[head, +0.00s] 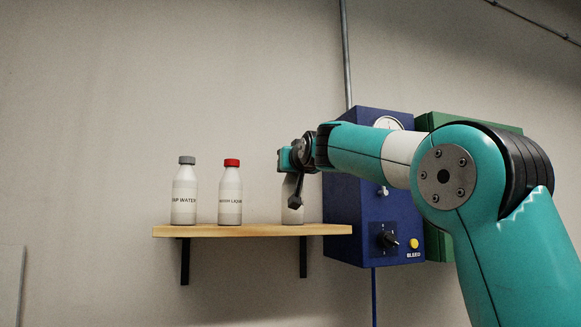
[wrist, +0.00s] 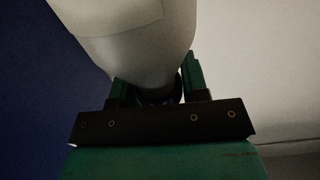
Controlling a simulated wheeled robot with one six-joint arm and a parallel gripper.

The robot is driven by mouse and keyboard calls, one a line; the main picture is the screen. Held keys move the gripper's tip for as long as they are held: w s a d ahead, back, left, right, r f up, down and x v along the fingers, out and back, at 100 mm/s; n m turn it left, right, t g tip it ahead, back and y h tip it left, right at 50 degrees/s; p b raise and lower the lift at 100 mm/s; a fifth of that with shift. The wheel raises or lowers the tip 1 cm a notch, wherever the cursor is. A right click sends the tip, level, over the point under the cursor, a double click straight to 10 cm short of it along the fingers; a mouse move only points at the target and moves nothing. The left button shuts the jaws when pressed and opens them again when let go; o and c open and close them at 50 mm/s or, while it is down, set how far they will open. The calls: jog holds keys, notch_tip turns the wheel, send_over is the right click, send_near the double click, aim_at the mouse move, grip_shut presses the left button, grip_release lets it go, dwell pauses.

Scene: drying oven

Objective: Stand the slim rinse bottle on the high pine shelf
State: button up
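The slim rinse bottle is likely the pale bottle (head: 292,212) at the right part of the pine shelf (head: 250,230). It looks upright with its base at the shelf top; its upper part is hidden behind my gripper (head: 293,180). The wrist view shows a pale bottle (wrist: 135,45) very close, narrowing down to a dark end between my gripper's green fingers (wrist: 155,85). A thin light gap shows near the right finger. Whether the fingers press on the bottle is not clear.
A grey-capped bottle (head: 184,195) and a red-capped bottle (head: 230,195) stand on the shelf's left half. Free shelf lies between the red-capped bottle and the one at my gripper. A blue box with gauge and knobs (head: 350,220) adjoins the shelf's right end, with a green box (head: 437,246) behind.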

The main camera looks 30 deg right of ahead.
jog(key=o, duration=0.4)
jog(key=shift+s+f, duration=0.1)
